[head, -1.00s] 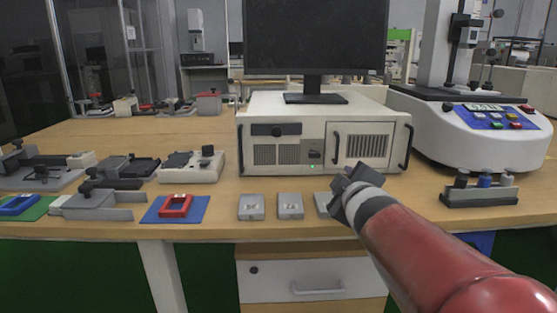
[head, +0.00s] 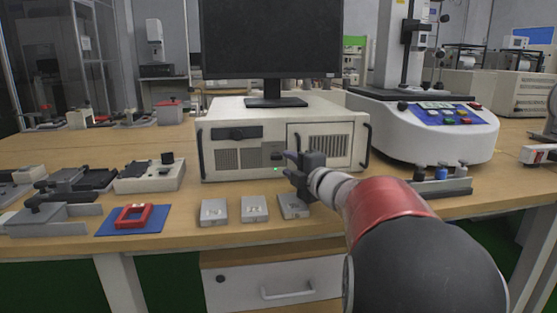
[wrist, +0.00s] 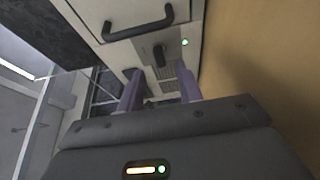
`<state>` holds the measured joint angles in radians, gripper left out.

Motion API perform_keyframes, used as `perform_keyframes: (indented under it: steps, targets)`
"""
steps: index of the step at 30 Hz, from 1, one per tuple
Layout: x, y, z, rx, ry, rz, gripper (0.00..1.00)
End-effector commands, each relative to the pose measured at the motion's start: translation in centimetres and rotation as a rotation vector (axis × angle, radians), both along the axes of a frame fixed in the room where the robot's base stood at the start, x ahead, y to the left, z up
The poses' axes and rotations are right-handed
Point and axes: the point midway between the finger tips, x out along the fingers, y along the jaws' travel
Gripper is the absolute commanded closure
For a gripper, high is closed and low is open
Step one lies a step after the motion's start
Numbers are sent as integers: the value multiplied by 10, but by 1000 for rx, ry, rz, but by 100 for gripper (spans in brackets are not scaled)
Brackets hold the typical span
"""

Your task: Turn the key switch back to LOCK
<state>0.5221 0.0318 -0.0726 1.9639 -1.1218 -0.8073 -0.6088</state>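The key switch (wrist: 158,55) is a dark part on a small plate on the front of the beige computer case (wrist: 112,14), beside a lit green lamp (wrist: 184,42). In the head view, the dark switch area (head: 273,152) sits at the middle of the case front (head: 225,140). My gripper (head: 291,165) is in front of the case, just right of and below the switch. In the wrist view, its two purple fingers (wrist: 158,78) are apart with nothing between them, pointing at the switch. The key's exact angle and any LOCK marking are too small to read.
A monitor (head: 272,40) stands on the case. A red frame (head: 133,216) on a blue mat lies left.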

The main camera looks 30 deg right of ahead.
Motion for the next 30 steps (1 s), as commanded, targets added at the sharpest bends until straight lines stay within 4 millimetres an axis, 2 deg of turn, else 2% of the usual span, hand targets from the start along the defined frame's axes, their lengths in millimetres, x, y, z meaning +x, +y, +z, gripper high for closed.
perform_keyframes:
  steps: [3,9,20,23,29,30]
  targets:
    - [23,3,0,2,1,1,65]
    - [46,5,0,1,0,0,65]
    - [52,6,0,1,-1,-1,65]
    - [52,6,0,1,-1,-1,74]
    - [52,6,0,2,0,-2,100]
    - [52,6,0,2,0,-2,100]
